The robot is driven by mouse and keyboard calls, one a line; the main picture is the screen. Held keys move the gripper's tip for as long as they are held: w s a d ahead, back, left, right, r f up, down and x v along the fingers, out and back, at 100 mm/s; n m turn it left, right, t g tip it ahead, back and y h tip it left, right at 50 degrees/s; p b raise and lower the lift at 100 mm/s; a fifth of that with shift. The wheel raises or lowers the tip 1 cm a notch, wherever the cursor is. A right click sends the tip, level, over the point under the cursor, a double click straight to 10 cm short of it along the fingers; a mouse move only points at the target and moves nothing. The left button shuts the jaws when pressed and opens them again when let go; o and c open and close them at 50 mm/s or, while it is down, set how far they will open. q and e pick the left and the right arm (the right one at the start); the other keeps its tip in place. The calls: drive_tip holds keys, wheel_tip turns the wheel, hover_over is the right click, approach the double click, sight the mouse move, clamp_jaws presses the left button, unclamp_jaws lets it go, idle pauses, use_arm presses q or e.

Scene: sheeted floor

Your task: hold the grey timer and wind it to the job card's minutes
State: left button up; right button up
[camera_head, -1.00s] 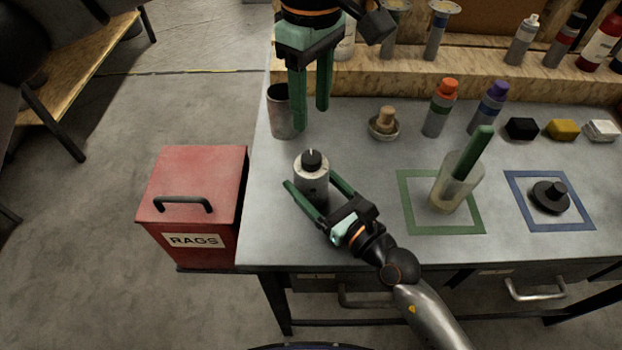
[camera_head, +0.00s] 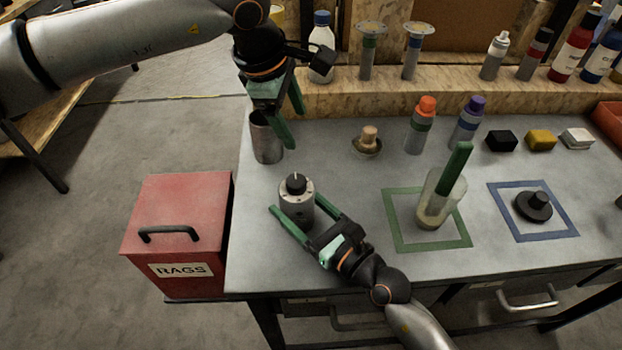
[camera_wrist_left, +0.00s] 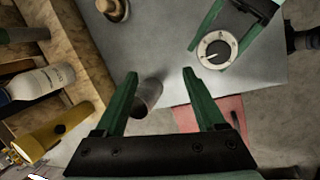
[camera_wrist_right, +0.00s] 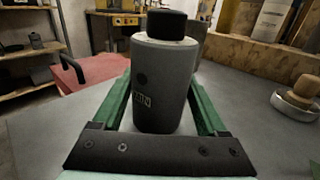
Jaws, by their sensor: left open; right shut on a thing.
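The grey timer (camera_head: 297,202) stands upright near the bench's left front, with a black knob (camera_head: 296,184) on top. A white pointer line on the knob points toward the back of the bench in the head view. The ringed dial also shows in the left wrist view (camera_wrist_left: 216,50). My right gripper (camera_head: 295,203) is shut around the timer's body; the right wrist view shows the timer (camera_wrist_right: 163,85) between both fingers. My left gripper (camera_head: 296,131) is open and empty, fingers down, behind and above the timer. I cannot make out a job card.
A metal cup (camera_head: 267,140) stands close beside the left gripper. A red rags bin (camera_head: 180,230) is left of the bench. A wooden stamp in a dish (camera_head: 369,140), spray cans and a clear cup with a green handle (camera_head: 440,195) stand to the right.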

use_arm(q)
drive_tip(key=w+a+f+n+t+h, duration=0.2)
drive_tip(key=w+f+n+t+h, duration=0.15)
drive_tip(key=w, duration=0.25)
drive_tip(key=n+g+h, duration=0.1)
drive_tip(key=n+h, duration=0.2)
drive_tip(key=h, duration=0.8)
approach(306, 180)
drive_tip(key=f, duration=0.1)
drive_tip(key=x, duration=1.1)
drive_tip(key=shift+w+d, duration=0.15)
drive_tip(key=shift+w, duration=0.2)
drive_tip(key=shift+c, duration=0.4)
clamp_jaws()
